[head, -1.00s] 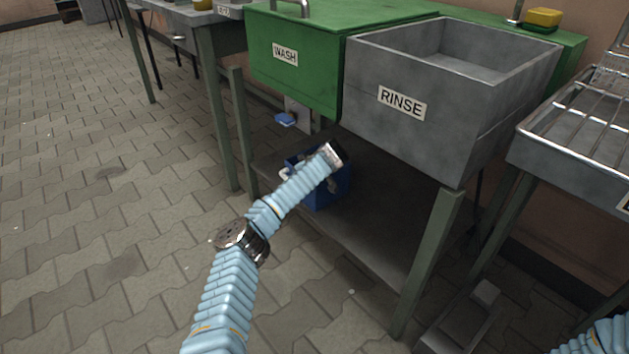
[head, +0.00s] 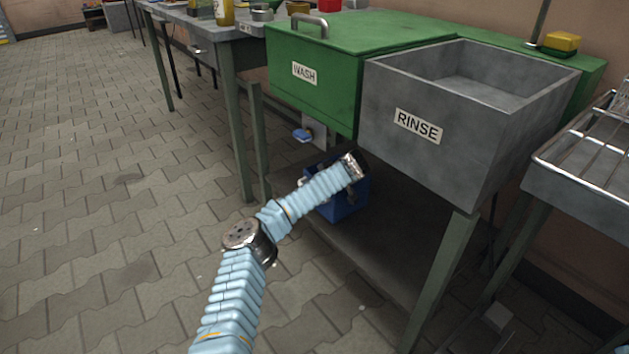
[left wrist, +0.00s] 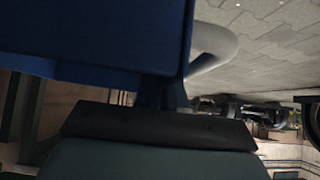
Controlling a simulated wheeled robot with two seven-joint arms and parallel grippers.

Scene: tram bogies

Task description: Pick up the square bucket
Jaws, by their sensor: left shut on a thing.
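The square bucket (head: 345,206) is blue and sits low under the sinks, at the lower shelf. My left forearm and wrist partly cover it in the head view. I cannot tell whether its bottom touches the shelf. In the left wrist view the blue bucket wall (left wrist: 95,35) fills the upper left, close to the camera, with a pale rounded part beside it. My left gripper (left wrist: 160,122) is shut on the bucket, at its near upper side. Its fingers are hidden in the head view behind the wrist. My right gripper is not in view.
The green WASH sink (head: 312,85) and grey RINSE sink (head: 410,150) hang above the lower shelf (head: 385,265). Green legs (head: 440,280) stand at the front. A wire rack (head: 590,150) is at the right. The paved floor (head: 110,230) at the left is clear.

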